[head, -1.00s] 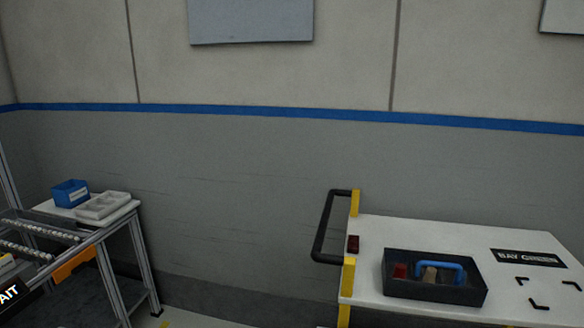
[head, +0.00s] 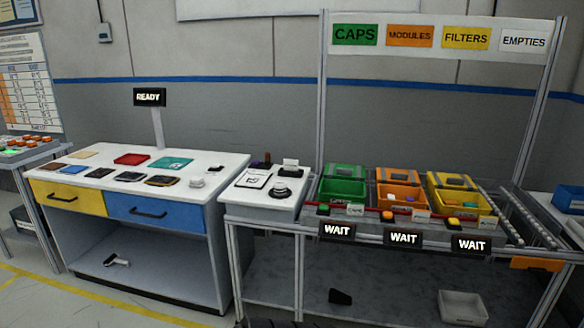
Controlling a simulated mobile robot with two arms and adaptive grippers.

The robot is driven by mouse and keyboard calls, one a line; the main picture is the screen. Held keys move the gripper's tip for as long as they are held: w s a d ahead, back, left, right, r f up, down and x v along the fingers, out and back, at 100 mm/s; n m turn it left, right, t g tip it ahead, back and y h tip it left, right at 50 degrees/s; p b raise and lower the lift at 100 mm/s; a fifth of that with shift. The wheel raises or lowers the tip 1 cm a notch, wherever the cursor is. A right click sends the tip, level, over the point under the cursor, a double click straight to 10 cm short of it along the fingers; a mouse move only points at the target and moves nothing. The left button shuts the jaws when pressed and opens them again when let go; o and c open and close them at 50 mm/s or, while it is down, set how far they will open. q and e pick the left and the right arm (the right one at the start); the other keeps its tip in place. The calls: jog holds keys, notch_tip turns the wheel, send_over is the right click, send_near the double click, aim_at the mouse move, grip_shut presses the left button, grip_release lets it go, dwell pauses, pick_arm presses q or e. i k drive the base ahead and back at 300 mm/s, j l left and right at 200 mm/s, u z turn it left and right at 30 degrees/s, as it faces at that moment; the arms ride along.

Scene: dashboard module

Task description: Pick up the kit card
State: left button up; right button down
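I cannot tell for sure which thing is the kit card. A white sheet with dark markings (head: 254,180) lies on the small white stand between the workbench and the rack. Several flat card-like pieces lie on the white workbench top (head: 220,164): a red one (head: 131,159), a teal one (head: 171,163), a tan one (head: 82,155) and some dark ones, one of them here (head: 129,176). Any print on them is too small to read. Neither of my grippers shows in the head view.
The workbench has a yellow drawer (head: 62,195) and a blue drawer (head: 155,214). The rack to the right holds a green bin (head: 342,189), an orange bin (head: 402,197) and a yellow bin (head: 467,203). A white tray (head: 463,307) sits low beneath. Floor shows at lower left.

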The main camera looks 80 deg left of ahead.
aim_at(290, 165)
jog(key=u, duration=2.7)
jog(key=i+l, duration=0.15)
jog(key=i, duration=0.1)
